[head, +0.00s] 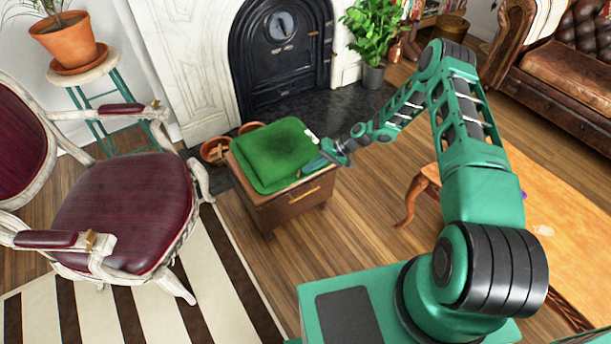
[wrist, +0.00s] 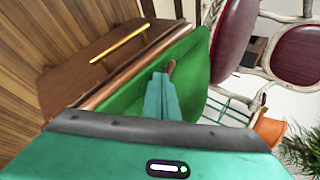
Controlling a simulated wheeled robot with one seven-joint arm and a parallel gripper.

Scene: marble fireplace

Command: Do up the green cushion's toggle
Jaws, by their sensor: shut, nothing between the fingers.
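The green cushion (head: 272,152) lies on a small wooden cabinet (head: 290,205). My gripper (head: 306,168) is at the cushion's right edge, with its fingers pointing toward the cushion. In the wrist view my gripper (wrist: 161,76) is shut and empty, its fingertips over the green cushion (wrist: 207,80). A small brown piece (wrist: 171,67), perhaps the toggle, shows just beyond the fingertips; whether they touch it I cannot tell. A small white piece (head: 311,136) sits at the cushion's right corner in the head view. No loop can be made out, and the fingers cover part of the cushion's edge.
The cabinet has a brass handle (head: 304,194) on its front. A red armchair (head: 125,200) stands to the left, terracotta pots (head: 215,150) behind the cabinet, and a wooden table (head: 570,220) to the right. The floor in front of the cabinet is clear.

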